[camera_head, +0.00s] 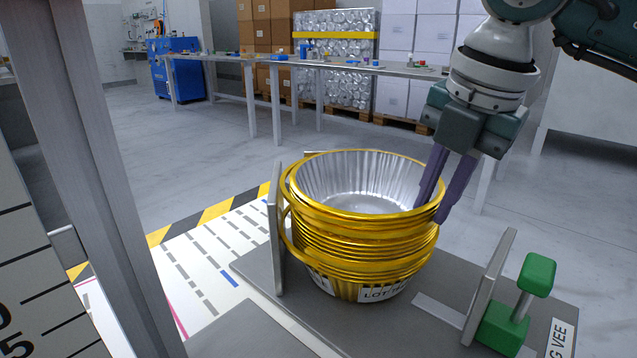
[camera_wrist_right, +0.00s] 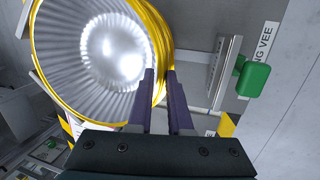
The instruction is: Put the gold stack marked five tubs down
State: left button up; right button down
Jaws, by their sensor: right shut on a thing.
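The gold stack (camera_head: 362,240) of nested foil tubs, silver inside, sits between upright metal plates on a grey fixture plate (camera_head: 258,268). Its upper tubs look slightly shifted and tilted against the lower ones. A white label with partly hidden lettering shows low on its front; I cannot read a five on it. My right gripper (camera_head: 440,200) is shut on the stack's right rim, one purple finger inside and one outside. In the right wrist view the stack (camera_wrist_right: 95,60) shows its round silver inside, with the fingers (camera_wrist_right: 164,88) across its rim. My left gripper is not in view.
A green clamp (camera_head: 520,305) with a metal plate (camera_head: 490,285) stands right of the stack. Another upright plate (camera_head: 276,235) is close on its left. A grey post (camera_head: 90,150) crosses the left side. Tables (camera_head: 330,68) stand farther back, with open floor between.

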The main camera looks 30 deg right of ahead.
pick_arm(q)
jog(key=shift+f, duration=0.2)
pick_arm(e)
jog(key=shift+f, duration=0.25)
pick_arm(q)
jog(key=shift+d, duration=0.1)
pick_arm(e)
jog(key=c, duration=1.3)
grip_release()
jog(key=o, duration=0.5)
jog(key=shift+c, duration=0.2)
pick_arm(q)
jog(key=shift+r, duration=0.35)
pick_arm(e)
jog(key=shift+r, duration=0.4)
pick_arm(q)
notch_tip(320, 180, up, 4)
jog(key=p, duration=0.4)
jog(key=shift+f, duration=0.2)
pick_arm(e)
jog(key=v, duration=1.2)
